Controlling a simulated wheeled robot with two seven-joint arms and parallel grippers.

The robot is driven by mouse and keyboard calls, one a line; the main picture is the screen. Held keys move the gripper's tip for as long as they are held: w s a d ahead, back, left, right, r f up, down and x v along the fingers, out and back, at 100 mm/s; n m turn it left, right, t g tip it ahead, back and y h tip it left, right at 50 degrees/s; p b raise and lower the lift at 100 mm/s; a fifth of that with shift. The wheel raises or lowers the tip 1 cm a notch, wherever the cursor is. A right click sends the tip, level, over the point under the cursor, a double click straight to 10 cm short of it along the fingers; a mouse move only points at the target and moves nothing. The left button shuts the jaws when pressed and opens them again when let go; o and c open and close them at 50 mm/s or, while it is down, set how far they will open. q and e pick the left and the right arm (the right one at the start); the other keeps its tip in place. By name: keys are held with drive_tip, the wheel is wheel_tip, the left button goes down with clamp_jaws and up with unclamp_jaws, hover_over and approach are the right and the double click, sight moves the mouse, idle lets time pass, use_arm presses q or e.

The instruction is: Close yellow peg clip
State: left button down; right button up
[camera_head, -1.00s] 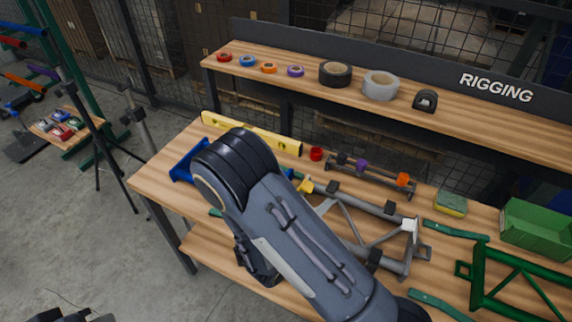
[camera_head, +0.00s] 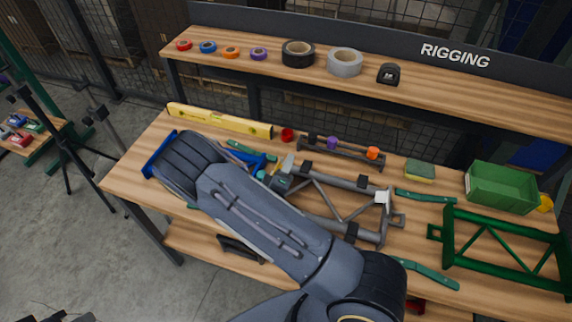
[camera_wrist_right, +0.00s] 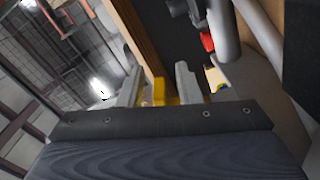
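The yellow peg clip shows in the right wrist view (camera_wrist_right: 159,92) as a small yellow piece between the two pale fingers of my right gripper (camera_wrist_right: 159,85). The fingers stand apart on either side of it; I cannot tell whether both touch it. In the head view, my right gripper (camera_head: 282,169) is near the left end of the grey frame (camera_head: 345,180), largely hidden by my right arm. Only a sliver of yellow shows there. My left gripper is not in view.
A grey rail with black, purple and orange clips (camera_head: 340,153) lies behind the frame. A red cup (camera_head: 287,134), yellow level (camera_head: 220,121), sponge (camera_head: 420,170), green bin (camera_head: 501,187) and green frame (camera_head: 505,247) are on the bench. Tape rolls line the upper shelf.

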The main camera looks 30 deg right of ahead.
drive_tip(key=shift+c, duration=0.4)
clamp_jaws()
